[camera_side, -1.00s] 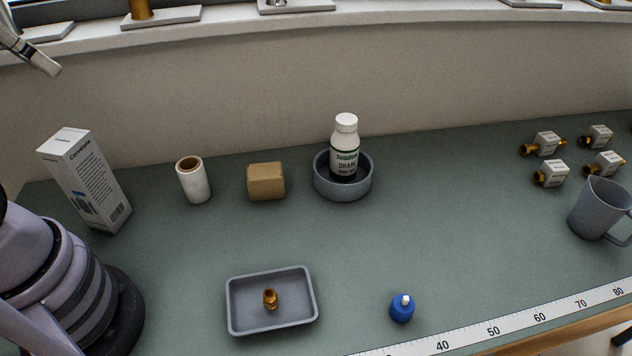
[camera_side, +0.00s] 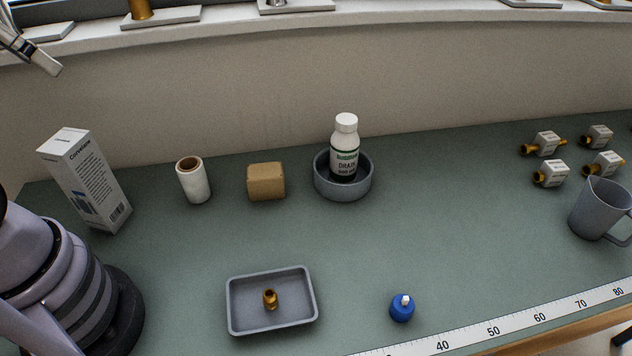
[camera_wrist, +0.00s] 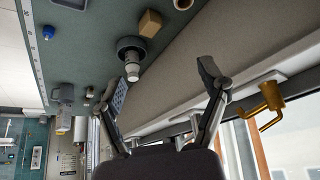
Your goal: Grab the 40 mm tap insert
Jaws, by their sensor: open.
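Several white-labelled blocks with brass ends, which look like tap inserts (camera_side: 551,174), sit in a loose group at the right of the bench in the side view. Their labels are too small to read, so I cannot tell which one is 40 mm. A small brass fitting (camera_side: 270,299) stands in a grey tray (camera_side: 232,308). My gripper (camera_wrist: 164,84) is open and empty in the wrist view, high above the bench and far from the inserts. In the side view only a metal part shows at the top left corner.
A grey mug (camera_side: 595,212) stands just in front of the inserts. A drain bottle (camera_side: 345,150) stands in a round grey bowl (camera_side: 330,188). A tan block (camera_side: 266,182), white roll (camera_side: 194,182), tall box (camera_side: 88,182) and blue bottle (camera_side: 402,311) stand apart. The bench middle is clear.

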